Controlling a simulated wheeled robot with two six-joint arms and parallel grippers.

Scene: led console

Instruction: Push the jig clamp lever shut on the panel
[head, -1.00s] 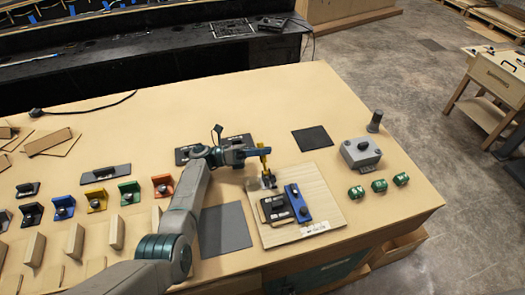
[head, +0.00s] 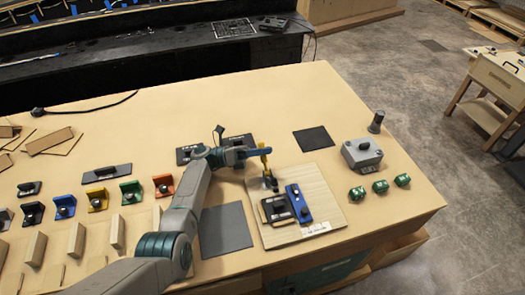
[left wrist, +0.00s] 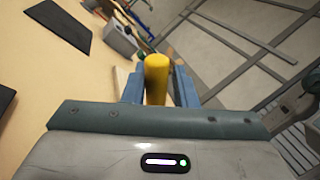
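The jig clamp lever (head: 265,164) has a yellow handle that stands nearly upright at the back of a pale wooden jig board (head: 316,185). Its dark clamp base (head: 270,184) sits below it on the board. A dark panel (head: 276,208) lies on the board in front of the clamp, beside a blue block (head: 298,203). My left gripper (head: 262,152) is at the upper part of the handle. In the left wrist view, the yellow handle (left wrist: 157,78) fills the space between my two blue fingers (left wrist: 159,90), which look closed on it. My right gripper does not show.
A grey button box (head: 361,153) and several green parts (head: 380,187) stand right of the board. Flat dark mats (head: 226,228) lie on the table (head: 290,90). Coloured brackets (head: 97,199) stand at the left. The table's back middle is clear.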

